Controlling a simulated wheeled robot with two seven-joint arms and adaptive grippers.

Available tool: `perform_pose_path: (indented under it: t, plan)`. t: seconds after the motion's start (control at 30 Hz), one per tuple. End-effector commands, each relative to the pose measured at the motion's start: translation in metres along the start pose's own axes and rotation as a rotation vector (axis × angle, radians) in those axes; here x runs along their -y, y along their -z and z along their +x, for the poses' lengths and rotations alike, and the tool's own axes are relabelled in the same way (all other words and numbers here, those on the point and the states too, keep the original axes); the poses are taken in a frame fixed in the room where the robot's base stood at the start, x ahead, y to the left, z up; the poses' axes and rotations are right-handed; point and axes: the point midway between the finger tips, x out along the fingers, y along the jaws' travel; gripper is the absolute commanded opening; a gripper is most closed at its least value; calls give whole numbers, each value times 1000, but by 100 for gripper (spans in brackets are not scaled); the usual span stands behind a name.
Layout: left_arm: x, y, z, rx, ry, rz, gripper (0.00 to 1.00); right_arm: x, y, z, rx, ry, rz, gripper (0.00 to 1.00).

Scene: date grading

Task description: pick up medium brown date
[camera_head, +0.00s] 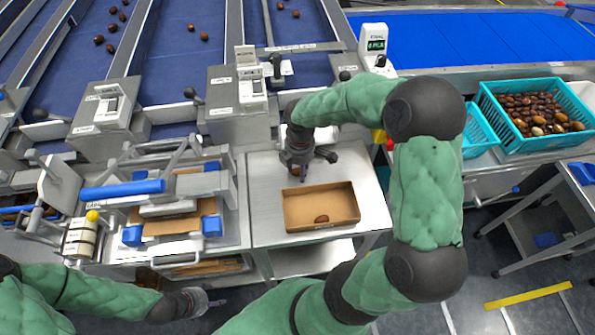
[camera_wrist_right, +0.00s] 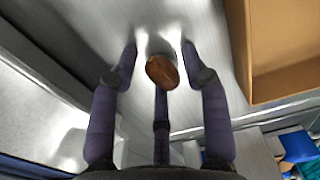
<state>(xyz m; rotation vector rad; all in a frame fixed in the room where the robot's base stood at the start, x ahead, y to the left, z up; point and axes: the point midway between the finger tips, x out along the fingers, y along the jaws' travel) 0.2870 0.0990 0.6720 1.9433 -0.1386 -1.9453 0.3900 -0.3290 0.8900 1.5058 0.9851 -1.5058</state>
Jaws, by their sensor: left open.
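A medium brown date (camera_wrist_right: 162,70) shows in the right wrist view, over the bare metal surface, between the fingers of my right gripper (camera_wrist_right: 160,62). There are gaps between the date and the two side fingers, and the third finger is just below it. In the head view my right gripper (camera_head: 299,172) points down behind the cardboard box and hides this date. Another brown date (camera_head: 321,219) lies inside the open cardboard box (camera_head: 345,193). My left gripper (camera_head: 205,302) is open and empty at the lower left, away from the dates.
The metal table (camera_head: 372,195) carries the box. A press-like device with a blue handle (camera_head: 122,190) stands to the left. Sorting lanes with several dates (camera_head: 110,47) lie behind. A teal crate (camera_head: 555,143) full of dates stands at the right.

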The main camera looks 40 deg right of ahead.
Motion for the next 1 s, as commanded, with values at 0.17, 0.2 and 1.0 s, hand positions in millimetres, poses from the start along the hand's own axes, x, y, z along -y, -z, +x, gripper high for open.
perform_pose_path:
  t: [0.17, 0.2, 1.0]
  plan:
    - [0, 0, 0, 0, 0, 0, 60, 0, 0, 0, 0, 0, 0, 22]
    - [0, 0, 0, 0, 0, 0, 60, 0, 0, 0, 0, 0, 0, 22]
    - [-10, -1, -27, 0, 0, 0, 60, 26, 3, -67, 0, -4, -2, 22]
